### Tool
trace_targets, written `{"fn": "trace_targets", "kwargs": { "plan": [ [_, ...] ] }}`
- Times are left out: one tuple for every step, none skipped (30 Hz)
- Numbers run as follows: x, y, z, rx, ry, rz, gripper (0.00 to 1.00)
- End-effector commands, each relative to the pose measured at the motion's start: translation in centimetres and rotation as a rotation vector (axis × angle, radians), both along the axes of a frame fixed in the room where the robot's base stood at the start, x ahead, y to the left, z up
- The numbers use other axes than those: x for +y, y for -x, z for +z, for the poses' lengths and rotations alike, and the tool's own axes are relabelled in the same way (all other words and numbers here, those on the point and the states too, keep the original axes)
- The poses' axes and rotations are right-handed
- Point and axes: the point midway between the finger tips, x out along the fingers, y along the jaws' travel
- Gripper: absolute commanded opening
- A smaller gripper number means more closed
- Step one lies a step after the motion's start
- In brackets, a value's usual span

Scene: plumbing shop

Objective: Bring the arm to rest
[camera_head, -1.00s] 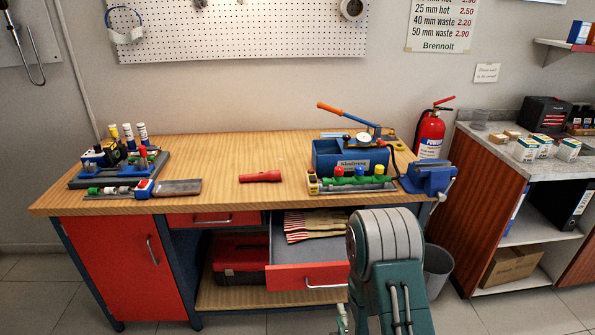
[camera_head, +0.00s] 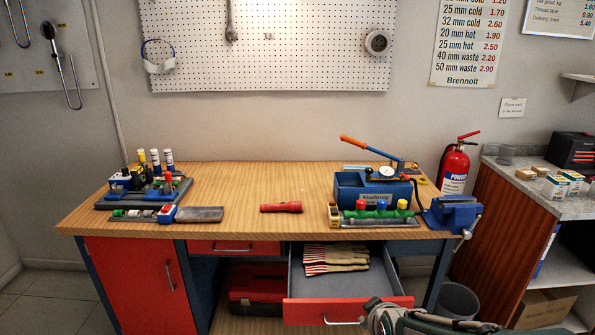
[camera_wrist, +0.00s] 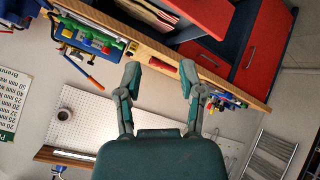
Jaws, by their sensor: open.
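My gripper (camera_wrist: 160,72) is open and empty in the wrist view, its two fingers spread apart with nothing between them. That view is turned over, with the bench edge and open drawer at its top. In the head view my folded arm shows at the bottom right, in front of the open drawer (camera_head: 350,310); the fingers are not visible there. The workbench (camera_head: 240,185) stands ahead, with a red flashlight (camera_head: 281,207) lying near its front edge.
The drawer juts out and holds striped gloves (camera_head: 335,258). A blue pump box (camera_head: 372,188), a vise (camera_head: 453,214) and a valve manifold (camera_head: 380,214) stand at the bench's right. A fitting rack (camera_head: 145,190) is at its left. A fire extinguisher (camera_head: 454,168) stands behind.

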Motion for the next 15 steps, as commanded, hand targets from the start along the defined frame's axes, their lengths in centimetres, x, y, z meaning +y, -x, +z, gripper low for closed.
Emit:
{"fn": "trace_targets", "kwargs": {
  "plan": [
    [0.0, 1.1, 1.4, 0.014, -0.033, -0.031, 0.50],
    [0.0, 1.8, 2.0, 0.032, -0.054, -0.052, 0.50],
    [0.0, 2.8, 2.8, 0.054, -0.084, -0.082, 0.50],
    [0.0, 3.6, 3.3, 0.070, -0.104, -0.104, 0.50],
    [0.0, 4.4, 3.9, 0.088, -0.125, -0.126, 0.50],
    [0.0, 5.5, 4.6, 0.109, -0.152, -0.157, 0.50],
    [0.0, 6.4, 5.1, 0.125, -0.171, -0.180, 0.50],
    [0.0, 7.3, 5.6, 0.143, -0.191, -0.204, 0.50],
    [0.0, 8.6, 6.2, 0.165, -0.216, -0.235, 0.50],
    [0.0, 9.5, 6.6, 0.180, -0.234, -0.260, 0.50],
    [0.0, 10.5, 7.1, 0.196, -0.251, -0.285, 0.50],
    [0.0, 11.8, 7.6, 0.217, -0.274, -0.318, 0.50],
    [0.0, 12.8, 8.0, 0.232, -0.291, -0.341, 0.50],
    [0.0, 13.7, 8.3, 0.247, -0.305, -0.364, 0.50],
    [0.0, 14.8, 8.6, 0.265, -0.322, -0.391, 0.50]
  ]
}}
